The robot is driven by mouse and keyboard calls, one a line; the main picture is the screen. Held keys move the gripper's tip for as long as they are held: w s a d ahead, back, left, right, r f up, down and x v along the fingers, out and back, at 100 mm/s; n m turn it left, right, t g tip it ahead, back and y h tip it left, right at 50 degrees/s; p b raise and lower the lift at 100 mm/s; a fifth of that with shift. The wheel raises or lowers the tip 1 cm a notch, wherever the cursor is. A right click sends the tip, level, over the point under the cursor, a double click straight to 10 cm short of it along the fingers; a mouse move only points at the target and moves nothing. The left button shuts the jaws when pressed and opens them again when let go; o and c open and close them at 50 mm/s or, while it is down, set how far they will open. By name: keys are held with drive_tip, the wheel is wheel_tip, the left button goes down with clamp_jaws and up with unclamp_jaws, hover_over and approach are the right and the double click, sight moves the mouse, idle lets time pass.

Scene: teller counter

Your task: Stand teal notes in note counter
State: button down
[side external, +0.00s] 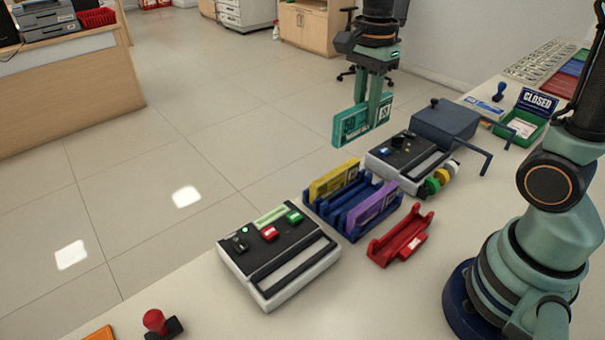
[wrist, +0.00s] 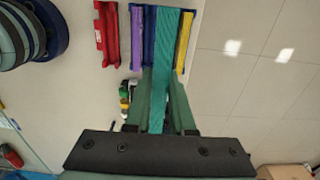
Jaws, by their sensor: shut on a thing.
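My gripper (side external: 376,98) is shut on the teal notes (side external: 350,124), a bundle held upright on edge in the air above the far side of the counter. In the wrist view the teal notes (wrist: 165,60) stand between the two fingers. Below them is a blue rack (side external: 351,234) with yellow notes (side external: 334,180) in one slot and purple notes (side external: 373,208) in another; the slot between looks empty. A machine with a black top and white body (side external: 279,252) is left of the rack, with red and green buttons; a similar one (side external: 408,158) is behind. I cannot tell which is the note counter.
A red cradle (side external: 400,236) sits right of the rack and looks empty. A blue-grey box with a handle (side external: 445,122) and a green tray (side external: 525,131) stand farther back. A red-knobbed stamp (side external: 154,320) is at the front. Some counter surface at the front is clear.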

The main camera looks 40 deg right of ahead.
drive_tip(key=shift+a+r, duration=0.2)
drive_tip(key=shift+a, duration=0.15)
drive_tip(key=shift+s+a+f, duration=0.9)
drive_tip(key=shift+a+f, duration=1.4)
drive_tip(key=shift+a, duration=1.15)
drive_tip(key=shift+s+a+f, duration=0.95)
drive_tip(key=shift+a+f, duration=1.3)
drive_tip(key=shift+a, duration=1.25)
drive_tip(key=shift+s+a+f, duration=0.9)
drive_tip(key=shift+a+f, duration=1.4)
drive_tip(key=shift+a, duration=1.15)
drive_tip(key=shift+f, duration=0.25)
drive_tip(key=shift+f, duration=0.85)
drive_tip(key=c, duration=0.7)
unclamp_jaws()
